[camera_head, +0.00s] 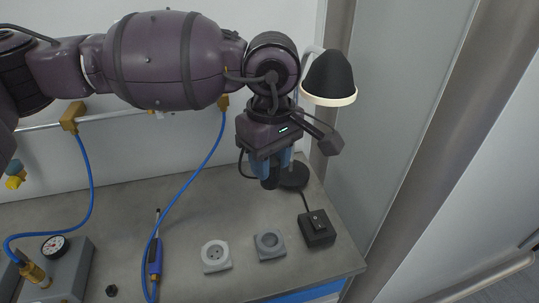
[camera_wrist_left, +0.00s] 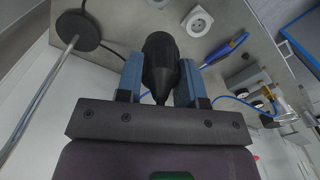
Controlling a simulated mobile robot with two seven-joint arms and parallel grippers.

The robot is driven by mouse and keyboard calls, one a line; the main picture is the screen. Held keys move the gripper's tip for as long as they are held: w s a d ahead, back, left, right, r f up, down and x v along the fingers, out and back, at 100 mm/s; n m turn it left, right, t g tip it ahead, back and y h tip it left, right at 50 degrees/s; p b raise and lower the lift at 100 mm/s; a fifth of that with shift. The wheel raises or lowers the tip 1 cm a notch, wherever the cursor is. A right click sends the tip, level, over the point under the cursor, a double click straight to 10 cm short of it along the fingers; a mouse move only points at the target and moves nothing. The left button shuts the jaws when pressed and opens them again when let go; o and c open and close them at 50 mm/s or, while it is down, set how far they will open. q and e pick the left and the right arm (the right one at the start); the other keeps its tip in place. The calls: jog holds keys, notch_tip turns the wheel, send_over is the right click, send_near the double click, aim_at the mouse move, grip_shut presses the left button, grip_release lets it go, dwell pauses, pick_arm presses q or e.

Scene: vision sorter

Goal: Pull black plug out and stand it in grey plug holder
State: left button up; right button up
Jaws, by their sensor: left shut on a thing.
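My left gripper (camera_head: 274,170) is shut on the black plug (camera_head: 269,182) and holds it above the back right of the bench. In the left wrist view the black plug (camera_wrist_left: 160,62) sits between the two blue fingers. The grey plug holder (camera_head: 270,246), a square block with a round recess, stands on the bench below and in front of the gripper; it looks empty. To its left is a lighter socket (camera_head: 216,257) with pin holes showing and nothing in it. It also shows in the left wrist view (camera_wrist_left: 197,22). My right gripper is not in view.
A black switch box (camera_head: 317,229) is right of the holder, near the bench edge. A desk lamp (camera_head: 329,78) with a round base (camera_head: 293,177) is just right of the gripper.

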aim_at(270, 187)
pick_arm(q)
jog(key=shift+f+b, duration=0.45)
jog(key=shift+f, duration=0.45)
jog(key=shift+f+b, duration=0.35)
jog(key=shift+f, duration=0.3)
jog(key=shift+f+b, duration=0.35)
jog(key=shift+f, duration=0.25)
jog(key=shift+f+b, duration=0.5)
jog(key=shift+f, duration=0.5)
jog(key=shift+f+b, duration=2.15)
jog(key=shift+f, duration=2.9)
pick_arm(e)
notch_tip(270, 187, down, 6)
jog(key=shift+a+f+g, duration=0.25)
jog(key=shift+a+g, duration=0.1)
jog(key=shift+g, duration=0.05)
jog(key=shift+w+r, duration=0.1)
